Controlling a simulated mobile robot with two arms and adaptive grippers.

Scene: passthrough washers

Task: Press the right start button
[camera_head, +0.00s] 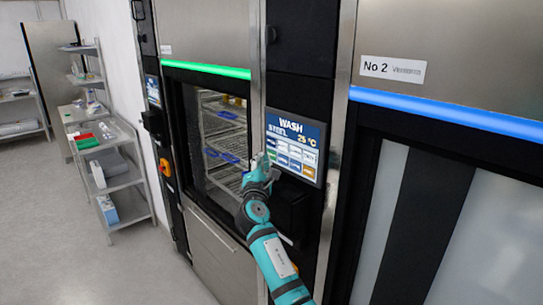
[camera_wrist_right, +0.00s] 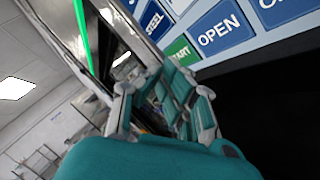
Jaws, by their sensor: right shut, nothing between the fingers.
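The control panel (camera_head: 296,143) is a blue touch screen on the dark column between two washers. It reads WASH, STEEL, 25 °C above rows of small tiles. My right gripper (camera_head: 262,161) is shut and empty at the screen's lower left edge, covering part of it. In the right wrist view, the green START button (camera_wrist_right: 181,50) shows left of the blue OPEN button (camera_wrist_right: 220,38), its left part hidden. My right gripper's fingers (camera_wrist_right: 168,82) are just below START; I cannot tell whether they touch it. My left gripper is not in view.
The left washer has a lit green strip (camera_head: 206,69) and a glass door showing racks. The washer labelled No 2 (camera_head: 393,69) has a blue strip. A second panel (camera_head: 152,90) is farther left. Shelving (camera_head: 122,182) stands beyond, with clear floor in front.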

